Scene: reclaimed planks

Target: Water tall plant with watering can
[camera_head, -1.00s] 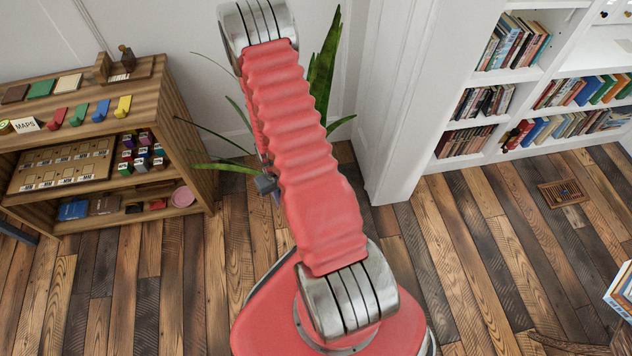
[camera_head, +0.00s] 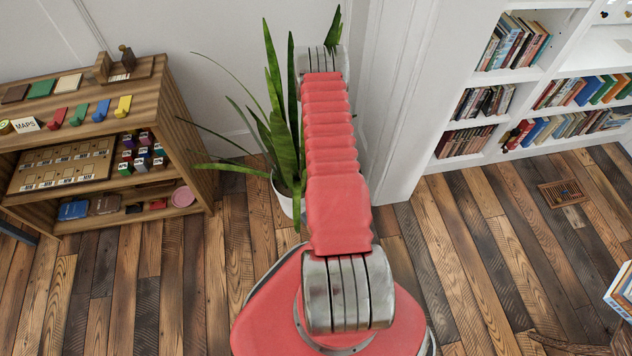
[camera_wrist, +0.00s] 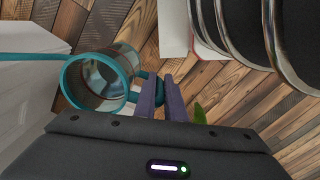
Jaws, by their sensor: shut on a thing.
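The tall plant (camera_head: 283,130) stands upright with long green leaves in a white pot (camera_head: 284,196), between the wooden shelf unit and the white wall. My arm crosses in front of its right side and hides part of it. The watering can (camera_wrist: 98,82) has a shiny metal body and teal rim; its open top faces the wrist camera. A thin teal spout extends left. My gripper (camera_wrist: 164,88) is shut on the can's teal handle. A green leaf tip (camera_wrist: 199,114) shows just right of the fingers. The gripper and can are hidden behind my arm in the head view.
A wooden shelf unit (camera_head: 190,130) with small goods stands left of the plant. White bookshelves (camera_head: 470,140) and a white wall edge stand to the right. A floor vent (camera_head: 562,193) lies at right.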

